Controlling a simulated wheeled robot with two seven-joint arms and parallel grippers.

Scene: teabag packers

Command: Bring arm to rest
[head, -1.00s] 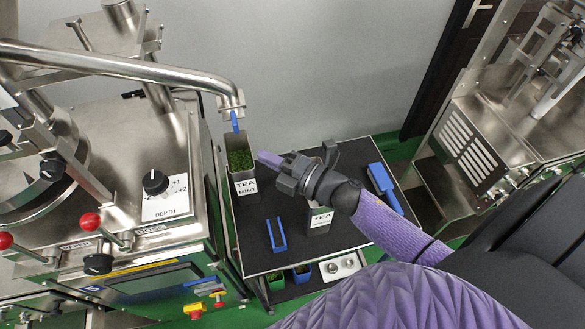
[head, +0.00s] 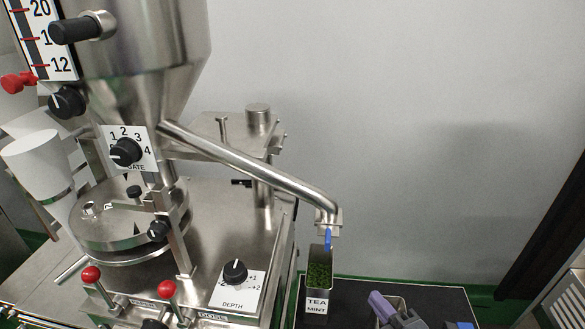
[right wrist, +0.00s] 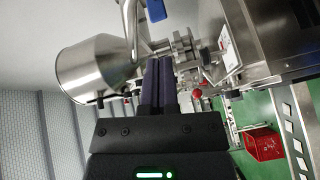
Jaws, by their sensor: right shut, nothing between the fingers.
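My right gripper (head: 374,299) shows at the bottom edge of the head view, to the right of the tin labelled TEA MINT (head: 317,299) and apart from it. Its purple fingers are closed together and hold nothing. The closed fingers also show in the right wrist view (right wrist: 156,66), pointing up in the picture with nothing between them. Most of my right arm is below the head picture. My left gripper is not in view. The tin stands upright, filled with green leaves, under the spout (head: 328,220) with the blue tip.
The steel filling machine (head: 240,215) with hopper (head: 150,60), dials and red-knobbed levers fills the left. The dark table top (head: 440,298) lies at bottom right. Grey wall is behind. A red crate (right wrist: 263,144) stands on the green floor in the right wrist view.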

